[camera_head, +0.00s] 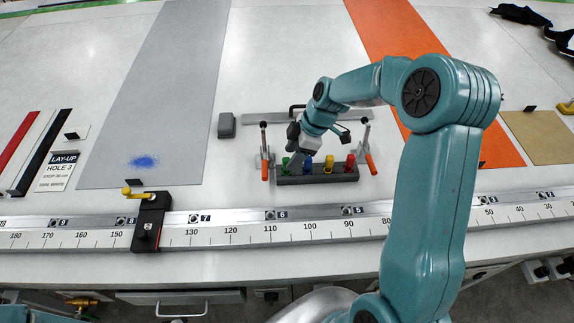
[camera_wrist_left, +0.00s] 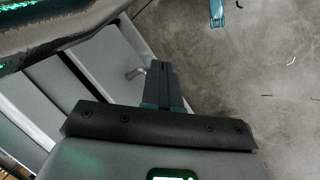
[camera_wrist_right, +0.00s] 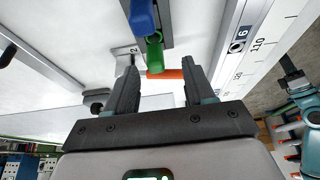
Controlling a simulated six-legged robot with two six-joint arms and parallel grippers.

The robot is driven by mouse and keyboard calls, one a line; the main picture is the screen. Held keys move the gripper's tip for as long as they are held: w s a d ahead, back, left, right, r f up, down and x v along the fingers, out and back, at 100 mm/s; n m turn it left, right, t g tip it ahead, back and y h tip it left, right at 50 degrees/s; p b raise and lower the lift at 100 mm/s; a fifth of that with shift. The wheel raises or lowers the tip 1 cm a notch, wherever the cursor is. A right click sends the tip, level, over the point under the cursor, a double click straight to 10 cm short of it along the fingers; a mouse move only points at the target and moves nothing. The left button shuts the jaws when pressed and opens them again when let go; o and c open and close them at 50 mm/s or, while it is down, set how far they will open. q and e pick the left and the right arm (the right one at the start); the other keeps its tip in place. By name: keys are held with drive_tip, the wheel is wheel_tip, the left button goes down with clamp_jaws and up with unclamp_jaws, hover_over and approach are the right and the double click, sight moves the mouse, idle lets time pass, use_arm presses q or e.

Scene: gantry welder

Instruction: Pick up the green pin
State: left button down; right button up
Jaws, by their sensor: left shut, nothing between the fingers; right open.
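The green pin (camera_head: 285,161) stands at the left end of a dark block (camera_head: 318,179) on the table. A blue pin (camera_head: 308,164), a yellow pin (camera_head: 329,163) and a red pin (camera_head: 349,162) stand to its right. My right gripper (camera_head: 294,143) is over the block's left end. In the right wrist view my right gripper (camera_wrist_right: 160,70) is open and empty, with the green pin (camera_wrist_right: 155,52) ahead between its fingertips, apparently not gripped. The blue pin (camera_wrist_right: 143,17) is just beyond. My left gripper (camera_wrist_left: 161,66) is shut and empty over the floor, beside a grey cabinet.
Toggle clamps with orange handles flank the block, one left (camera_head: 265,168) and one right (camera_head: 371,163). A grey bar (camera_head: 260,118) lies behind it. A ruler rail (camera_head: 230,235) with a black stop (camera_head: 149,221) runs in front. The grey mat (camera_head: 165,90) is mostly bare.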

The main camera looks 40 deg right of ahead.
sight(288, 159)
drive_tip(key=x, duration=0.5)
drive_tip(key=shift+w+d+b, duration=0.1)
drive_tip(key=shift+w+b, duration=0.25)
drive_tip(key=shift+s+d, duration=0.15)
drive_tip(key=shift+s, duration=0.05)
drive_tip(key=shift+w+f, duration=0.1)
drive_tip(key=shift+w, duration=0.05)
clamp_jaws()
